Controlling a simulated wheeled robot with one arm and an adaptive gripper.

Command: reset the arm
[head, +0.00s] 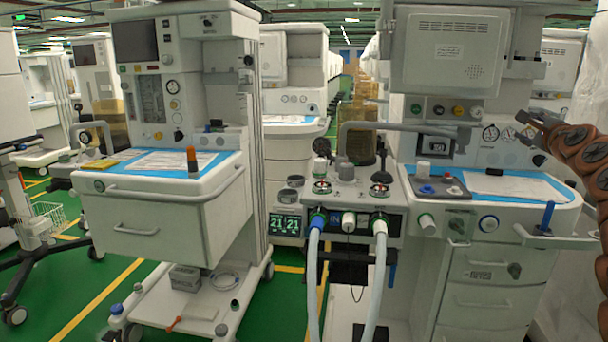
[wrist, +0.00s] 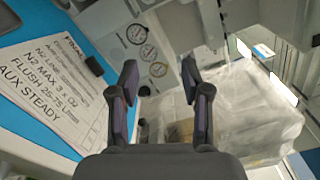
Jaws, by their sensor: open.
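My gripper (head: 533,121) is at the right of the head view, at the end of my brown arm that reaches in from the right edge. It is raised above the right cart's blue-covered worktop, in front of the gauge panel. In the wrist view my gripper (wrist: 160,80) has its two dark fingers spread apart with nothing between them. Beyond the fingers are round gauges (wrist: 138,34) on a grey panel and a plastic-wrapped bundle (wrist: 245,120).
The right anaesthesia cart (head: 480,262) stands close below my gripper, with a blue upright item (head: 547,216) on its right edge. A printed sheet (wrist: 45,85) lies on its blue top. The left cart (head: 165,215) stands apart. Green floor (head: 125,285) shows between carts.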

